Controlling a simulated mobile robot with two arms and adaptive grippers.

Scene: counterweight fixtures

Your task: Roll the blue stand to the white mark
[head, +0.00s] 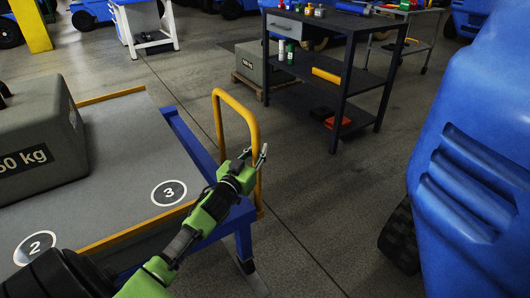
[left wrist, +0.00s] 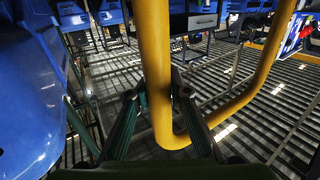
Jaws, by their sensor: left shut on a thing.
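The blue stand (head: 238,217) is at the left centre of the head view, with a grey top carrying round marks 2 and 3. Its yellow handle (head: 219,108) rises as a loop at its right end. My left gripper (head: 258,158) is shut on the handle's near upright. In the left wrist view the yellow handle (left wrist: 156,60) stands large in front, with the fingers of my left gripper (left wrist: 158,98) on either side of it. I cannot make out a white mark on the floor. My right gripper is not in view.
A big blue machine (head: 485,150) stands close on the right. A dark shelf table (head: 345,75) is ahead, with a grey block (head: 258,68) on a pallet beside it. Floor between stand and machine is clear.

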